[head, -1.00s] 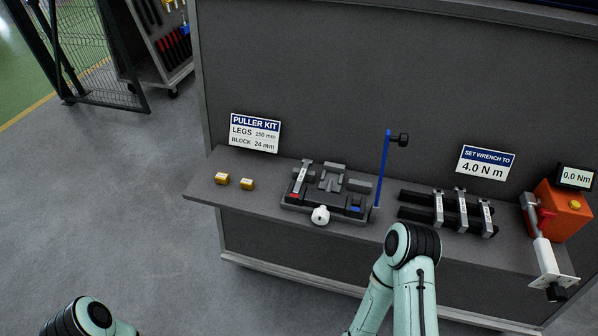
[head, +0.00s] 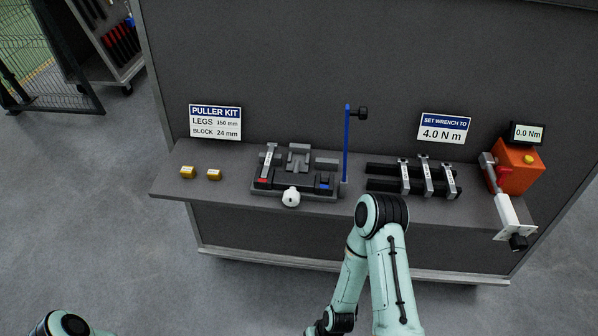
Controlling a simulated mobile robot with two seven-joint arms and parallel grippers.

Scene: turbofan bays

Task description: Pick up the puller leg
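Several silver bars with small labels look like puller legs. Three, including the middle silver leg (head: 427,178), lie across a black rack (head: 380,186) on the shelf's right half. A similar silver leg (head: 267,162) lies tilted in the dark kit tray (head: 300,191) left of centre. The labels are too small to read. My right arm is bent in front of the shelf, its elbow just below the rack's left end. Only the edge of my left arm shows at the bottom left. Neither gripper is in view.
The shelf (head: 168,182) also carries two yellow blocks (head: 201,173), a blue post (head: 346,145), a white knob (head: 290,197) at the tray's front and an orange torque tester (head: 518,172) reading 0.0 Nm. Signs stand behind.

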